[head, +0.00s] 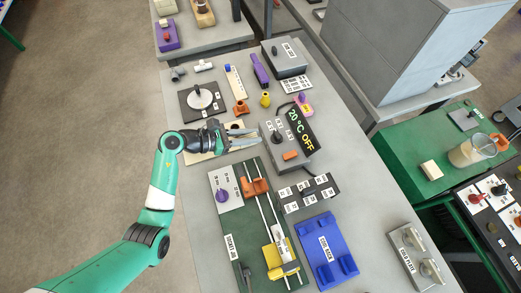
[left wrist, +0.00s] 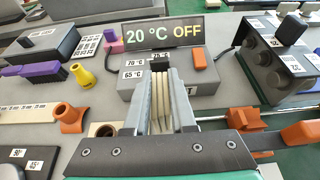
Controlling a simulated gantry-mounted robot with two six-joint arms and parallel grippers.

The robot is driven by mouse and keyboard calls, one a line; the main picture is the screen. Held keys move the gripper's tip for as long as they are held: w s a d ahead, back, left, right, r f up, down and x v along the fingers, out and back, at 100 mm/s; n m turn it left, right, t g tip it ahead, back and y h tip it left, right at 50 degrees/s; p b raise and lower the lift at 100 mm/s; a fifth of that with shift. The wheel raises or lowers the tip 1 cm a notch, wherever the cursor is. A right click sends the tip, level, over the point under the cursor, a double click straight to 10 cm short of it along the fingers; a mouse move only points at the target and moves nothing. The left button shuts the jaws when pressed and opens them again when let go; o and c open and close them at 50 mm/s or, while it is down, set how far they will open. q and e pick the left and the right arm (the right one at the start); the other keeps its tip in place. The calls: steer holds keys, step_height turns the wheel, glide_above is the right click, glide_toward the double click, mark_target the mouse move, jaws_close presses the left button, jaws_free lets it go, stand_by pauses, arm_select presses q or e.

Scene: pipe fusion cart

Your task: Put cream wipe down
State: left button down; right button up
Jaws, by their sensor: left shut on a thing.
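My left gripper (head: 250,138) reaches in from the left over the middle of the grey cart top. In the left wrist view its fingers (left wrist: 160,95) are shut on the cream wipe (left wrist: 160,88), which shows as thin upright cream layers between them. The wipe is held in front of the grey control box (left wrist: 205,75) with the "20 °C OFF" display (left wrist: 162,33). In the head view I cannot make out the wipe clearly between the fingers. A cream board (head: 197,158) lies partly hidden under the gripper. My right gripper is not in view.
Orange fitting (left wrist: 68,118), yellow fitting (left wrist: 83,80) and purple brush (left wrist: 32,70) lie close by. The socket jig (head: 235,265) with rails and the blue rack (head: 325,250) stand at the front. The cart's right side (head: 370,210) has bare room.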

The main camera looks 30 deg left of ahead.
arm_select(q)
step_height(320, 180, down, 4)
steer(key=shift+r+b, duration=0.15)
steer(key=shift+b, duration=0.3)
steer(key=shift+f+b, duration=0.75)
steer(key=shift+f, duration=1.05)
steer(key=shift+f, duration=0.2)
steer(key=c, duration=0.7)
jaws_free()
steer(key=shift+c, duration=0.2)
